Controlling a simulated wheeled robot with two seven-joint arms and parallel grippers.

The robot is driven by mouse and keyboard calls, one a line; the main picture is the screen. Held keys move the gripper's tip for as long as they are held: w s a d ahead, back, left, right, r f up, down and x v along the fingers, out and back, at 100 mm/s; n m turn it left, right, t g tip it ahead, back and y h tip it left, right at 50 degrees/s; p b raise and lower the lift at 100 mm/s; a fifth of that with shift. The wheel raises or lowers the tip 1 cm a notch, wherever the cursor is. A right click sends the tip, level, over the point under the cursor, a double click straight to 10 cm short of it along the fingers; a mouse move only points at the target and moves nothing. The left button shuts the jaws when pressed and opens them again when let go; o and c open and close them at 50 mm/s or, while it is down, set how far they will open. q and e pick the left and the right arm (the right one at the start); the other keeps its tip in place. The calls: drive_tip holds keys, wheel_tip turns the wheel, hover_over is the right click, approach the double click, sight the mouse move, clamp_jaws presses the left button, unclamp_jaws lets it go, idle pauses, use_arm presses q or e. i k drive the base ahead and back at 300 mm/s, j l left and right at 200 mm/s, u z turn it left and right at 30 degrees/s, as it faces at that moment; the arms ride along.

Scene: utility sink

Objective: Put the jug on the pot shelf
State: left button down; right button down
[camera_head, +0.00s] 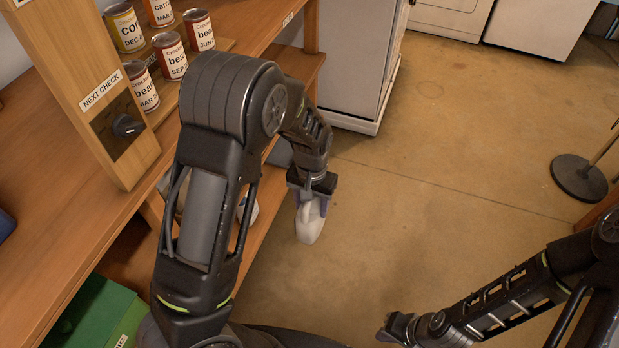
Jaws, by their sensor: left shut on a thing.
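My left gripper (312,196) is shut on a white jug (309,226) and holds it over the floor, just right of the wooden shelving. The jug's upper part is partly covered by the gripper. My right gripper (393,329) is low at the bottom of the view, apart from the jug; its fingers are too small and dark to tell open from shut. I cannot tell which board is the pot shelf; a lower wooden shelf (127,258) shows behind my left arm.
Several labelled cans (170,56) stand on the upper bench (52,195). A wooden post with a knob (127,126) rises at its front. A green box (98,318) is lower left, a white cabinet (355,60) at the back. The middle floor (440,215) is clear; a round stand base (578,178) is right.

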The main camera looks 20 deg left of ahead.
sight(231, 21)
drive_tip(key=i+l+u, duration=0.5)
drive_tip(key=i+l, duration=0.3)
drive_tip(key=i+l+u, duration=0.2)
drive_tip(key=i+l, duration=0.2)
drive_tip(key=i+l+u, duration=0.25)
drive_tip(key=l, duration=0.45)
drive_tip(key=i+j, duration=0.05)
drive_tip(key=i, duration=0.05)
